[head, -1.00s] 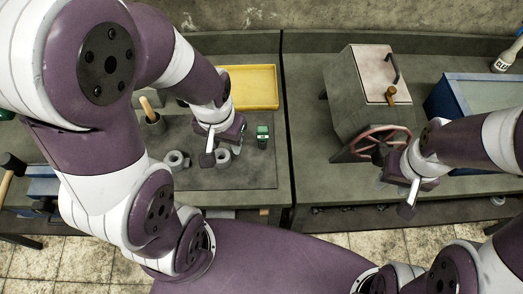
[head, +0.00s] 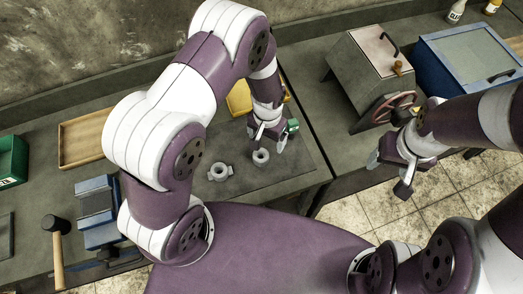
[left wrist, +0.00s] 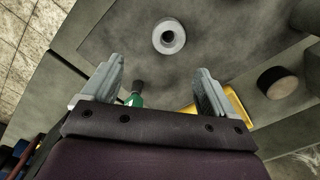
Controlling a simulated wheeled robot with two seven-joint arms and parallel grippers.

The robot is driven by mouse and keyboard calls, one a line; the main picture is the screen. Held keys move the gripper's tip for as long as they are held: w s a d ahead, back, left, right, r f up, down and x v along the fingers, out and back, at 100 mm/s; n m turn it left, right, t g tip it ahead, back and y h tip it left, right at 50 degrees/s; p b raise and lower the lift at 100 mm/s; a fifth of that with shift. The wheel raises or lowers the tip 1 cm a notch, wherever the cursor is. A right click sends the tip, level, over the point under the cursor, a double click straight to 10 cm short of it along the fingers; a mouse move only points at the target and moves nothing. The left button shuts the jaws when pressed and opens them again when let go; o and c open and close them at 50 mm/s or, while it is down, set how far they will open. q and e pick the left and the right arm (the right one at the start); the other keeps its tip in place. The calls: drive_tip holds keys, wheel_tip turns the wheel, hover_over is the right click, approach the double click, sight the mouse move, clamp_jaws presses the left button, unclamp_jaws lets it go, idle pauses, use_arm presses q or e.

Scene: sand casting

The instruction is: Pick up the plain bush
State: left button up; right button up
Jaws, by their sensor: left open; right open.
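Two grey ring-shaped parts lie on the dark mat. One ring (head: 261,156) looks plain and round. The other ring (head: 220,172), to its left, shows lugs on its side. My left gripper (head: 268,139) is open and empty, just behind the plain-looking ring and above the mat. In the left wrist view a round grey ring (left wrist: 169,36) lies beyond the open fingers (left wrist: 160,70), apart from them; it looks like the plain bush. My right gripper (head: 388,178) is open and empty in front of the grey box with the wheel.
A green item (head: 293,125) stands close to my left gripper, with a yellow tray (head: 238,100) behind. A grey box (head: 365,75) with a red handwheel and a blue cabinet (head: 465,65) stand right. A blue vise-like block (head: 97,205) and a hammer (head: 57,245) are left.

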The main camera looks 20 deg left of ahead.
use_arm(q)
drive_tip(key=p, duration=0.2)
hover_over(261, 155)
drive_tip(key=f, duration=0.3)
drive_tip(key=s+f, duration=0.1)
drive_tip(key=f, duration=0.1)
drive_tip(key=shift+f, duration=0.25)
drive_tip(key=f+p, duration=0.1)
drive_tip(key=f, duration=0.3)
drive_tip(key=shift+d+f, duration=0.1)
drive_tip(key=shift+d, duration=0.1)
drive_tip(key=shift+f, duration=0.25)
drive_tip(key=shift+a, duration=0.15)
drive_tip(key=c, duration=1)
drive_tip(key=shift+c, duration=0.8)
use_arm(e)
drive_tip(key=r, duration=0.2)
drive_tip(key=a+r, duration=0.1)
drive_tip(key=shift+s+r, duration=0.15)
drive_tip(key=shift+r, duration=0.25)
